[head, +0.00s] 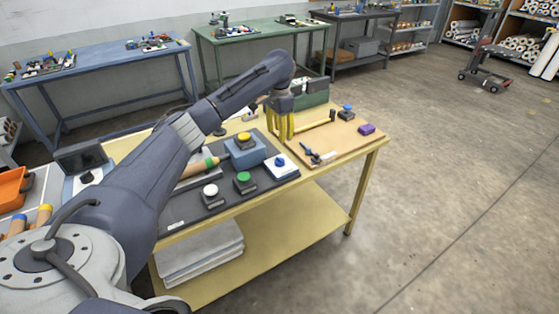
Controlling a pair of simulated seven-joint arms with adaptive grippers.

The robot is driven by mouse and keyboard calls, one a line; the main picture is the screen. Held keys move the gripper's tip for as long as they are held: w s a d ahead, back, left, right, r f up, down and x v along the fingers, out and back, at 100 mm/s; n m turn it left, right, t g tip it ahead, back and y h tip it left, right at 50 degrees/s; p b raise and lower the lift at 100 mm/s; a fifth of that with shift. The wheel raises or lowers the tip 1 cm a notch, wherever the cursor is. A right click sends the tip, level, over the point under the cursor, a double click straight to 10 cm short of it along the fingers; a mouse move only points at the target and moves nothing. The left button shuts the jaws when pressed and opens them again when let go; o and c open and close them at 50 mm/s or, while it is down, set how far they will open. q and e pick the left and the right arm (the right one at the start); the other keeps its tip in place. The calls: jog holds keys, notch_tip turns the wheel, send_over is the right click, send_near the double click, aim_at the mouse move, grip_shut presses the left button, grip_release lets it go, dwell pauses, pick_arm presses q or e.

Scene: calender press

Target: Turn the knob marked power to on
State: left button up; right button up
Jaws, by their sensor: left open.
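My left gripper (284,132) hangs fingers-down over the yellow table, near the left edge of a wooden board. Its yellow fingers look open, with nothing seen between them. A white plate with a blue knob (280,162) lies on the dark mat, just nearer the camera than the gripper. A grey box with a dark knob (87,177) stands at the table's left end, beside my left arm. Labels are too small to read, so I cannot tell which knob is marked power. My right gripper is not in view.
The dark mat (240,196) holds a white button (210,190), a green button (243,178) and a blue box with a yellow button (244,139). The wooden board (335,137) carries small parts and a purple block (366,129). A green case (312,92) stands behind.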

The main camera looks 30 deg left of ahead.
aim_at(280, 158)
pick_arm(q)
notch_tip(280, 158, down, 13)
jog(key=shift+r, duration=0.1)
dwell(0.4)
grip_shut()
dwell(0.4)
